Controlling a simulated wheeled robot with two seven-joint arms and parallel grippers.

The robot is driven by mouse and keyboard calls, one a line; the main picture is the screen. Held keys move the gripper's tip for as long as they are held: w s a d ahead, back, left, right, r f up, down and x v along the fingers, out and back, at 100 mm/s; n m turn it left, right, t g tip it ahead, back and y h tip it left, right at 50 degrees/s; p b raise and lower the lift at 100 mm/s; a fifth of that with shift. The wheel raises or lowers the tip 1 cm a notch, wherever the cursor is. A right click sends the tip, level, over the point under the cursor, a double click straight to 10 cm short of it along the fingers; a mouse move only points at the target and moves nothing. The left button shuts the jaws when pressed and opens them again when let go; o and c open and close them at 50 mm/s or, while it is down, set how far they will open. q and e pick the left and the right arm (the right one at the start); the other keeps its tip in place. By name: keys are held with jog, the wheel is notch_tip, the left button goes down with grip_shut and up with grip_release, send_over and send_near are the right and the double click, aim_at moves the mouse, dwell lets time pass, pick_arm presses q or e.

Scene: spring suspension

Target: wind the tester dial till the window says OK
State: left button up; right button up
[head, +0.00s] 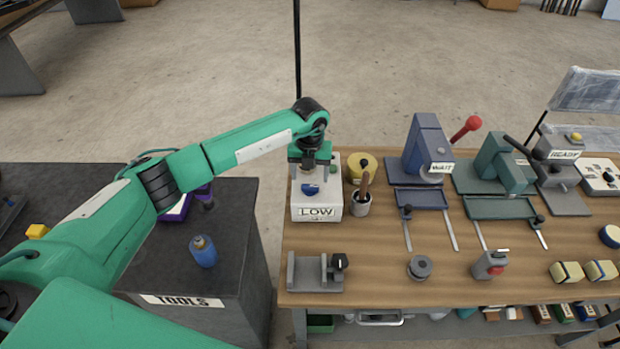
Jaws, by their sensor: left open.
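The tester (304,212) is a white box at the left end of the wooden workbench. Its front window (317,212) reads LOW. A blue dial (311,189) sits on its top. My left gripper (310,178) points down right above the tester, its fingers around or just over the dial; I cannot tell whether they touch it. The gripper is open. It hides the back of the tester's top. My right gripper is not in view.
A cup with a brush (360,204) and a yellow round item (362,165) stand close right of the tester. A grey vise (316,272) is in front. Blue (423,155) and green (497,170) machines stand further right. A dark TOOLS cabinet (240,235) is left.

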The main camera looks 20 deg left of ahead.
aim_at(310, 185)
pick_arm(q)
jog(key=shift+f+p, duration=0.45)
jog(key=shift+f, duration=1.65)
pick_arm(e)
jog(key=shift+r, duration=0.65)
pick_arm(q)
jog(key=shift+c, duration=0.4)
jog(key=c, duration=0.9)
jog(key=shift+f+m+b, duration=0.15)
jog(key=shift+m+b, duration=0.45)
jog(key=shift+b, duration=0.3)
jog(key=m+b, duration=0.6)
jog(key=b, duration=0.2)
jog(key=shift+f+m, duration=0.1)
jog(key=shift+m, duration=0.3)
jog(key=shift+m+b, duration=0.7)
jog(key=shift+b, duration=0.1)
jog(key=shift+r+m+b, duration=0.2)
jog(key=shift+m+b, duration=0.75)
jog(key=shift+m, duration=0.05)
jog(key=shift+r+m, duration=0.1)
jog(key=shift+m, duration=0.2)
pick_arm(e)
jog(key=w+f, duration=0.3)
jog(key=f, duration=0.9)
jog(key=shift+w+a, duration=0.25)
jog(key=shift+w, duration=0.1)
